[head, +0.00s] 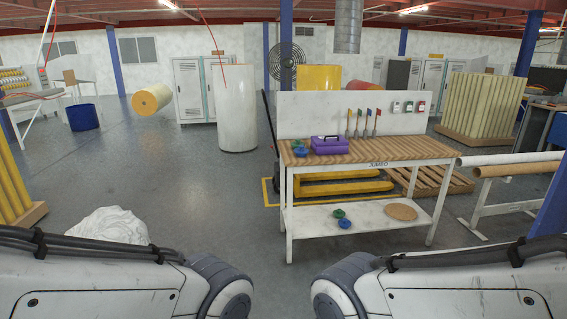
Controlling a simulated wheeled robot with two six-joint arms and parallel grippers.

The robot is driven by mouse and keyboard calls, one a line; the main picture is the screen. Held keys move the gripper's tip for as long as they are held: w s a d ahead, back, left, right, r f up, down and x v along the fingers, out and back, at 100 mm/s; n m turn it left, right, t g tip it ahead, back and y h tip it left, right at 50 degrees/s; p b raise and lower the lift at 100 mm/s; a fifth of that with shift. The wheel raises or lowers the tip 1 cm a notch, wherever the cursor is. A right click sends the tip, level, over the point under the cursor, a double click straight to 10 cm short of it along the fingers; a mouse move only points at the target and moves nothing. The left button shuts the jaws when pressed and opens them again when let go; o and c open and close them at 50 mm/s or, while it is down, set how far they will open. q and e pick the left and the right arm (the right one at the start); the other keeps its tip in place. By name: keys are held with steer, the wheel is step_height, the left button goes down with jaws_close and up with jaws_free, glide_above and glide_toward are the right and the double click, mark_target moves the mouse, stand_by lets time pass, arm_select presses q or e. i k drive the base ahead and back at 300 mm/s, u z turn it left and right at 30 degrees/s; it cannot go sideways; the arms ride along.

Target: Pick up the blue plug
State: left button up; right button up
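A small blue round piece (300,152), which looks like a blue plug, lies at the left end of the wooden top of the workbench (400,148), next to a green one (296,143). A second blue round piece (344,224) lies on the white lower shelf of the bench, beside another green one (339,213). Only links of my two arms show along the bottom edge, well in front of the bench. Both grippers are out of view.
A purple toolbox (330,146) stands right of the upper blue piece. Several coloured-handle tools (366,124) are at the white back panel. A brown disc (401,212) lies on the lower shelf. A yellow pallet jack (345,186) is behind the bench.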

mark_target(301, 151)
steer(key=u, duration=0.1)
steer(key=i, duration=2)
steer(key=z, duration=0.2)
steer(key=i, duration=2)
steer(key=z, duration=0.25)
